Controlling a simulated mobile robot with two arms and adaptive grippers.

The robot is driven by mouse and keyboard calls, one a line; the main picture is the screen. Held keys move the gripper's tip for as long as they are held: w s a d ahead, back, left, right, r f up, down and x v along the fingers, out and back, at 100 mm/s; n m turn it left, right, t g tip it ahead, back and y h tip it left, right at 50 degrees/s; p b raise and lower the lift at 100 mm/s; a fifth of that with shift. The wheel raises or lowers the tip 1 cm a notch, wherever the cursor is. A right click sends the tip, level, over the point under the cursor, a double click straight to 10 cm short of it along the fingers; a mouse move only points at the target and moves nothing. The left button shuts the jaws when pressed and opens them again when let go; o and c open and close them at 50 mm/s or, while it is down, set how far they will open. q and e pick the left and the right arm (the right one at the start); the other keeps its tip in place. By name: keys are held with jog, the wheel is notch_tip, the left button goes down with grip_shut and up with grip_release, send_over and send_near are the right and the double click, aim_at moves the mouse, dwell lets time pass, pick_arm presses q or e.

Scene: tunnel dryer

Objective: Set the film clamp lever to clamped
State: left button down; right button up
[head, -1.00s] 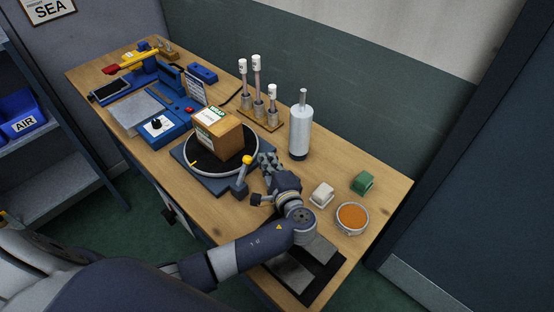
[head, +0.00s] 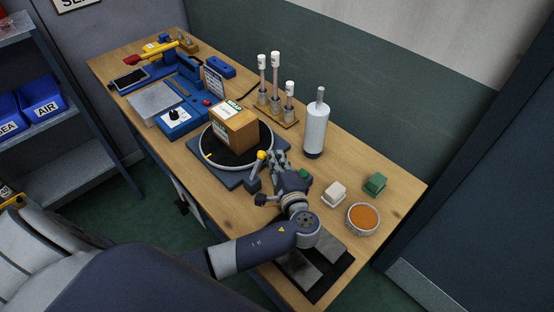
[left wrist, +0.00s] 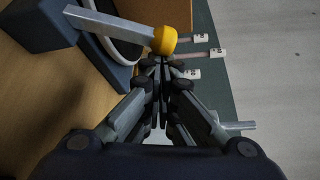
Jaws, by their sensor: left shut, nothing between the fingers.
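The lever with a yellow knob (head: 261,156) stands at the near right corner of the turntable base (head: 205,170). In the left wrist view its grey metal bar (left wrist: 110,28) runs from a dark block to the yellow knob (left wrist: 165,41). My left gripper (head: 274,157) is beside the knob, on its right in the head view. Its fingers are shut and empty, and in the left wrist view the fingertips (left wrist: 163,62) are close to the knob. I cannot tell whether they touch it. My right gripper is not in view.
A cardboard box (head: 234,128) sits on the black turntable. A white cylinder (head: 316,130) and a rack of capped tubes (head: 276,95) stand behind. A white block (head: 334,194), a green block (head: 375,184) and an orange-filled dish (head: 363,218) lie right of my arm.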

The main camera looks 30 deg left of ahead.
pick_arm(q)
jog(key=shift+s, duration=0.1)
jog(key=s+a+r+n+t+y+b, duration=0.2)
jog(key=s+n+b, duration=0.6)
jog(key=b, duration=1.3)
jog(key=shift+s+a+r+n+y, duration=0.15)
jog(key=shift+s+a+n+y, duration=0.3)
jog(key=shift+n+y, duration=0.7)
jog(key=shift+w+a, duration=0.1)
jog(key=shift+w, duration=0.05)
jog(key=v, duration=1.2)
